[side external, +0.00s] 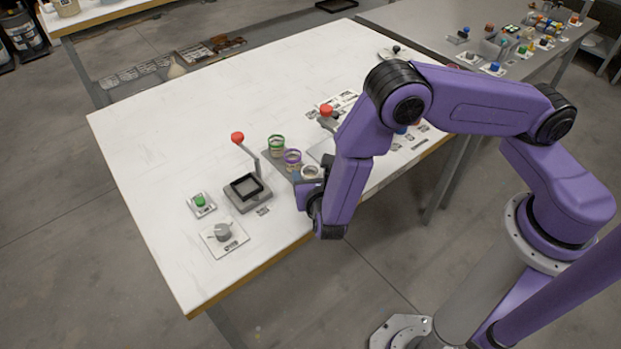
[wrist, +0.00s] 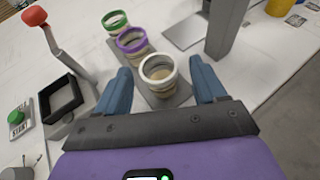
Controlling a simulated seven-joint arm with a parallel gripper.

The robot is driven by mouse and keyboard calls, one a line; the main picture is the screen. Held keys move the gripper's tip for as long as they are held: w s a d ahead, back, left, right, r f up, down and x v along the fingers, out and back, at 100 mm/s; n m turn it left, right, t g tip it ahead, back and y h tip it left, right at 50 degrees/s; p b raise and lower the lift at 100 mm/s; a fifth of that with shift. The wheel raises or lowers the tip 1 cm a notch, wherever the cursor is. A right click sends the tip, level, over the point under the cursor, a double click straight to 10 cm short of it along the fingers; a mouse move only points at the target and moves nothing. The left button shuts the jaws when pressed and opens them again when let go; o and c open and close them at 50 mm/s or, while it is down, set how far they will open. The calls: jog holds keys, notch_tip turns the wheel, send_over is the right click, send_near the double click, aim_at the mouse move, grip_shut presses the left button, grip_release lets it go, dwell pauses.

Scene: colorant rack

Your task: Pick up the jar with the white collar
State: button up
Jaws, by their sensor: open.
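The jar with the white collar (wrist: 158,72) stands upright on a grey rack plate (wrist: 180,95), at the near end of a row of jars. It also shows in the side external view (side external: 311,172), partly covered by my arm. My gripper (wrist: 162,80) is open in the wrist view, with one blue finger to the left of the white-collared jar and one to the right. I cannot tell whether either finger touches it. In the side external view my gripper is mostly hidden behind my own wrist.
A purple-collared jar (wrist: 132,41) and a green-collared jar (wrist: 115,21) stand in line behind the white one. A device with a red-knobbed lever (side external: 247,188) stands to the left. A green button (side external: 200,201) and a grey dial (side external: 223,232) lie beyond it.

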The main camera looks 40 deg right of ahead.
aim_at(309, 169)
jog(key=shift+x, duration=1.65)
jog(key=shift+a+f, duration=0.1)
jog(key=shift+f, duration=0.05)
jog(key=c, duration=1)
jog(key=shift+c, duration=0.2)
